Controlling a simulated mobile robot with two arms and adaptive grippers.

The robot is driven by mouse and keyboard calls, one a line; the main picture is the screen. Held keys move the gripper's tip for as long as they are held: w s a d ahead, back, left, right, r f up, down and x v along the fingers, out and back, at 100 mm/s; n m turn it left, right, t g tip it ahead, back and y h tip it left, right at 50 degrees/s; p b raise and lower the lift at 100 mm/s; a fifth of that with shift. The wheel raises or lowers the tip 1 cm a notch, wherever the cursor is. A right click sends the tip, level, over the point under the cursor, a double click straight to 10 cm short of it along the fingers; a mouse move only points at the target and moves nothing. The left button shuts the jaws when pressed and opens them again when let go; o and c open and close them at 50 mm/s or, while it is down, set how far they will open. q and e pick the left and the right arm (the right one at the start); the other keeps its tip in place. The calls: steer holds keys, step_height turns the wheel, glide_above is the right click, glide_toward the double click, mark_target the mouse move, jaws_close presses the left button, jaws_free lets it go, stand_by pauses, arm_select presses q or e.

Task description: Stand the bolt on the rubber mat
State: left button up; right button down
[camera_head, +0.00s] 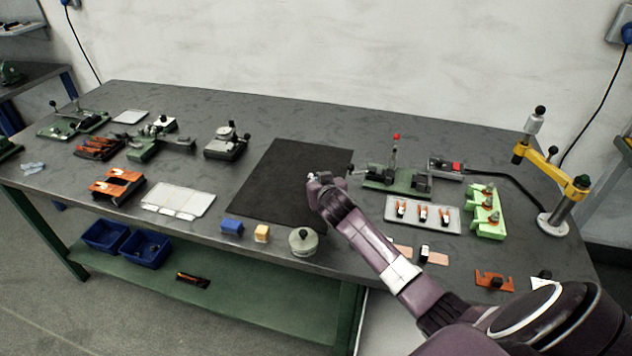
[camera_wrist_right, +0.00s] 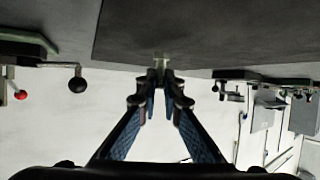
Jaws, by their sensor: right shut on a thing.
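The rubber mat (camera_head: 275,180) is a flat black sheet in the middle of the workbench. It also shows in the right wrist view (camera_wrist_right: 215,28) as the dark area at the top. My right gripper (camera_head: 312,177) is over the right part of the mat. In the right wrist view my right gripper (camera_wrist_right: 160,74) has its fingertips closed on a small pale metal piece, which looks like the bolt (camera_wrist_right: 160,62). The fingers hide most of it, and I cannot tell whether it touches the mat. My left gripper is not in view.
Right of the mat stand a green lever fixture (camera_head: 395,182), a grey tray (camera_head: 425,214) and a light-green block stand (camera_head: 487,212). A round lidded pot (camera_head: 303,241), a blue block (camera_head: 232,226) and a yellow block (camera_head: 262,233) sit at the front edge. The mat's left part is clear.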

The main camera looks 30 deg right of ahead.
steer(key=shift+f, duration=0.8)
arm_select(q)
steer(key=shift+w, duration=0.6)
arm_select(e)
steer(key=c, duration=2.1)
jaws_free()
steer(key=shift+a+r, duration=0.1)
steer(key=shift+r, duration=0.15)
steer(key=v, duration=1.2)
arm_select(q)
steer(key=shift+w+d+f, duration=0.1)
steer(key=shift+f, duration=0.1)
arm_select(e)
steer(key=shift+f, duration=0.1)
